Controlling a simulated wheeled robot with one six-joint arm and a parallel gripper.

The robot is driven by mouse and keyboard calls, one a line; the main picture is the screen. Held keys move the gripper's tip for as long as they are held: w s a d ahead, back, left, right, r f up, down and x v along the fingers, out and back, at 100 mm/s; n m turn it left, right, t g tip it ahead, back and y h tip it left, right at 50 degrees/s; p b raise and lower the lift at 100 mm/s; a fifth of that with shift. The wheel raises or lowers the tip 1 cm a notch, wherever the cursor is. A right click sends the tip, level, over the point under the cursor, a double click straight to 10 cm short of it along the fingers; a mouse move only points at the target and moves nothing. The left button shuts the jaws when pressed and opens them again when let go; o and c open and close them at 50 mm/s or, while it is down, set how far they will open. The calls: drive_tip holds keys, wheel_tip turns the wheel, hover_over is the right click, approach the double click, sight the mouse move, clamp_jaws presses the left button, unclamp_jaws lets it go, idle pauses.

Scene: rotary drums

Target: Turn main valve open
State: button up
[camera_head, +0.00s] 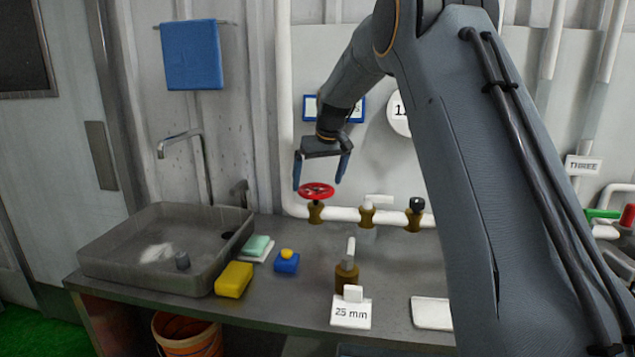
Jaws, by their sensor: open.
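The likely main valve is a red round handwheel (317,190) on a brass body (316,212), set on the white pipe (345,213) along the wall behind the counter. My gripper (317,188) points down over the handwheel. Its two blue fingers are apart, one near the wheel's left side and one above its right side. I cannot tell whether either finger touches the rim. No label on this valve can be read.
Brass valves with a white handle (379,199) and a black knob (416,203) stand right of it. A brass fitting (346,277) stands in front, near a "25 mm" card (351,312). A sink (165,250), yellow sponge (234,280) and tap (188,150) are left.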

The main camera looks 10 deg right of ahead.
drive_tip(key=shift+x, duration=1.05)
drive_tip(key=c, duration=0.8)
drive_tip(key=shift+d+n+y+b, duration=0.15)
drive_tip(key=shift+n+y+b, duration=0.25)
drive_tip(key=shift+n, duration=0.7)
drive_tip(key=shift+c, duration=0.2)
drive_tip(key=o, duration=0.8)
drive_tip(key=shift+o, duration=0.2)
drive_tip(key=shift+b+v, duration=0.95)
drive_tip(key=shift+v, duration=2.95)
drive_tip(key=shift+w, duration=0.1)
